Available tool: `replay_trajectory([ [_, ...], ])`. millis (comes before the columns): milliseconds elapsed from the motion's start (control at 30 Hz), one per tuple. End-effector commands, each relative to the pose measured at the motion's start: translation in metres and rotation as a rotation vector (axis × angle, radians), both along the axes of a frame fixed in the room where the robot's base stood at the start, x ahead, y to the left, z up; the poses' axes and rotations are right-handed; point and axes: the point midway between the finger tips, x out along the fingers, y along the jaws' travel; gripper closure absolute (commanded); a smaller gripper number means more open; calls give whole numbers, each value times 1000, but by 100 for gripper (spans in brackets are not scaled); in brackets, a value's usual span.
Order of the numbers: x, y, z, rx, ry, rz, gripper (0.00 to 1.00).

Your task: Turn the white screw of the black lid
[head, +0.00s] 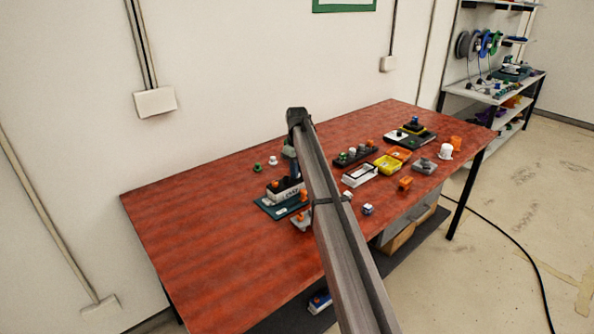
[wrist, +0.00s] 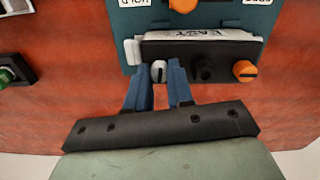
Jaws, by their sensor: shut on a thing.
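In the wrist view, the black lid (wrist: 222,50) is the dark front of a small box with a white label strip on top. Its front carries a white screw (wrist: 158,71) at left, a black one (wrist: 202,69) in the middle and an orange one (wrist: 245,71) at right, each with a slot. My gripper (wrist: 163,69) has its blue fingertips closed on either side of the white screw, which shows between them. The head view shows the box (head: 285,190) on a teal board (head: 268,208), partly behind my arm; the fingertips cannot be made out there.
The teal board has an orange knob (wrist: 183,5) and white labels behind the box. A green-knobbed block (wrist: 10,75) lies at left. Yellow (head: 388,165) and orange trays, a black box and small parts crowd the table's right side. The table's left (head: 190,230) is clear.

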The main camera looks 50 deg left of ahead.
Motion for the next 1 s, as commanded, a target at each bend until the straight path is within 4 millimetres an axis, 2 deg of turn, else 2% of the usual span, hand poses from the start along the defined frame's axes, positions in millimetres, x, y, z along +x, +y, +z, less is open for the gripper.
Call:
replay_trajectory([
  [1000,0,0,0,0,0,-929,100],
])
